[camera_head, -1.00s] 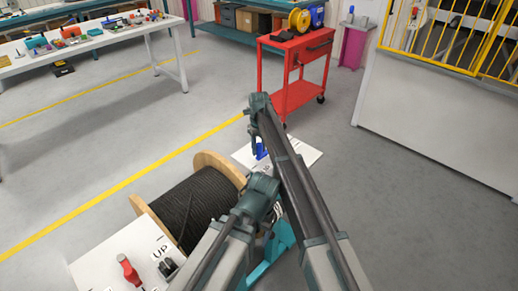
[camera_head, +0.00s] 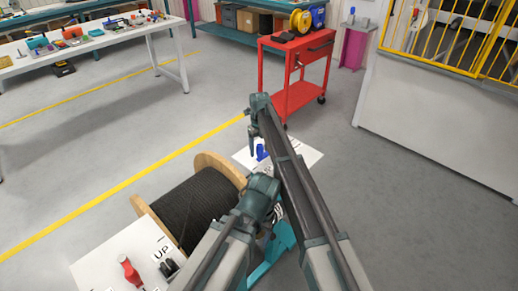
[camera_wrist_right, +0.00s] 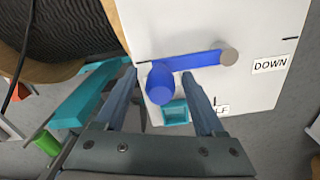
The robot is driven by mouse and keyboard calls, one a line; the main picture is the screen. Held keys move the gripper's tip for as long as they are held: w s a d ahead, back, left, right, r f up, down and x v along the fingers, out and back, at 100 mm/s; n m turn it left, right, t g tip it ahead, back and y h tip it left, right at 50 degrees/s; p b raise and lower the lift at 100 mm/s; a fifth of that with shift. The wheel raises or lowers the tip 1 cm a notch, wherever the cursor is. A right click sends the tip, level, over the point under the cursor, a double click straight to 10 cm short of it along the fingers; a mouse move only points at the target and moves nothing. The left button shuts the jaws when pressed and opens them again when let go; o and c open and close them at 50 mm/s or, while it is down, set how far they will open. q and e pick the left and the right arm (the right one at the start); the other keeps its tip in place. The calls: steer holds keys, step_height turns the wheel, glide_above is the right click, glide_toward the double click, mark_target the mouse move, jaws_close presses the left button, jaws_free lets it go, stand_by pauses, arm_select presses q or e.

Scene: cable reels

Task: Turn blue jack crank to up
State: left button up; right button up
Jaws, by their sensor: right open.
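The blue jack crank (camera_head: 261,151) stands on a white panel (camera_head: 303,156) beside the far side of the cable reel. In the right wrist view its blue arm (camera_wrist_right: 193,62) runs from a grey round pivot to a blue knob (camera_wrist_right: 160,84) at the left. The panel shows a DOWN label (camera_wrist_right: 270,64) at the right and a partly hidden label ending in LF below. My right gripper (camera_head: 252,153) points down at the crank. In the wrist view its open fingers (camera_wrist_right: 165,86) stand on either side of the knob; contact is not clear.
A wooden reel of black cable (camera_head: 205,200) lies beside the arm. A red crank (camera_head: 130,271) stands on a nearer white panel with an UP label. A red cart (camera_head: 295,95) stands behind. Open floor lies to the right.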

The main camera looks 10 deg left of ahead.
arm_select(q)
step_height(320, 180, up, 14)
steer(key=p, duration=1.3)
steer(key=shift+f, duration=0.2)
arm_select(e)
step_height(320, 180, up, 14)
steer(key=shift+f, duration=0.25)
arm_select(q)
steer(key=shift+f, duration=0.1)
